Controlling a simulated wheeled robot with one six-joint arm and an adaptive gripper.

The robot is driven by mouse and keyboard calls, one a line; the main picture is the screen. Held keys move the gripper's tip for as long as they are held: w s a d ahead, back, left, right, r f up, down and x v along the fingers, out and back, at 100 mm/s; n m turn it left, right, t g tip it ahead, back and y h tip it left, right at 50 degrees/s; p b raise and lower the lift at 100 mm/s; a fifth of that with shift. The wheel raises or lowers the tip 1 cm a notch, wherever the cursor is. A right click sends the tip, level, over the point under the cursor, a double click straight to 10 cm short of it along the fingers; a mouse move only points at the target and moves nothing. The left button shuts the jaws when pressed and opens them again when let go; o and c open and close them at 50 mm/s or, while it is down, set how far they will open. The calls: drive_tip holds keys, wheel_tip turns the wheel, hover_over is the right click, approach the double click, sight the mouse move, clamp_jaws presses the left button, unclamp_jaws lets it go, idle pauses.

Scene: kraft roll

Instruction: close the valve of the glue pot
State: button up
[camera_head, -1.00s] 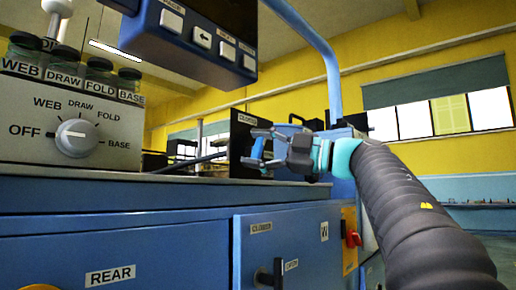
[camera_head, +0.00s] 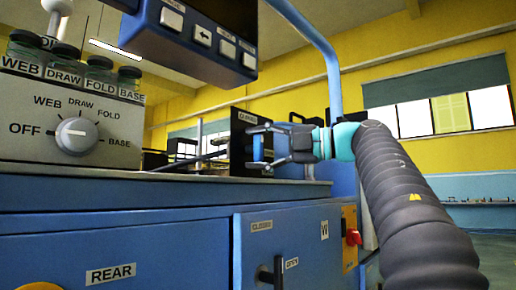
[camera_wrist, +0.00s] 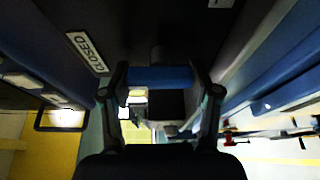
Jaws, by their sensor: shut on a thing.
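The glue pot (camera_head: 238,130) shows as a dark upright panel with a CLOSED label at its top in the head view. In the wrist view the same dark face (camera_wrist: 120,25) fills the top, with a CLOSED label (camera_wrist: 87,52) at upper left. The valve's blue handle (camera_wrist: 160,76) lies crosswise between my fingers in the wrist view. My gripper (camera_head: 256,146) is shut on this handle, right in front of the panel; it also shows in the wrist view (camera_wrist: 160,85). My fingers partly hide the handle in the head view.
A dial box (camera_head: 60,125) with labelled jars stands at left on the blue cabinet (camera_head: 130,235). A button panel (camera_head: 200,35) hangs above. A lower black lever (camera_head: 278,272) with CLOSED and OPEN labels and a red switch (camera_head: 353,238) are on the cabinet front.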

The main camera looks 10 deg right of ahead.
drive_tip(key=o, duration=1.2)
drive_tip(key=shift+c, duration=0.2)
drive_tip(key=shift+d, duration=0.1)
drive_tip(key=v, duration=1.2)
drive_tip(key=shift+w+r, duration=0.1)
drive_tip(key=shift+w, duration=0.05)
